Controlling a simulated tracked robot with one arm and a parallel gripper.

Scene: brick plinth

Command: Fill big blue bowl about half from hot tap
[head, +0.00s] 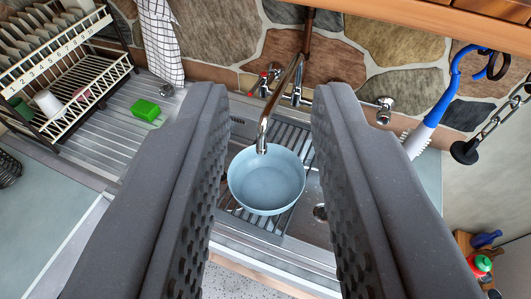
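The light blue bowl (266,198) stands upright on a slatted rack in the sink, under the end of the tap spout. The metal tap (265,125) rises from the back of the sink and its spout reaches forward over the bowl. A red-marked handle (264,76) is at the tap's left. No stream shows from the spout, and I cannot tell whether the bowl holds water. My gripper (270,100) is open and empty, its two dark fingers apart on either side of the tap and bowl in the picture. The fingers hide parts of the sink.
A dish rack (75,95) with plates and cups stands at the left. A green sponge (145,110) lies on the ribbed drainboard (110,135). A checked towel (160,40) hangs at the back. A blue-handled brush (440,105) hangs at the right. A wooden shelf edge (450,20) crosses the top right.

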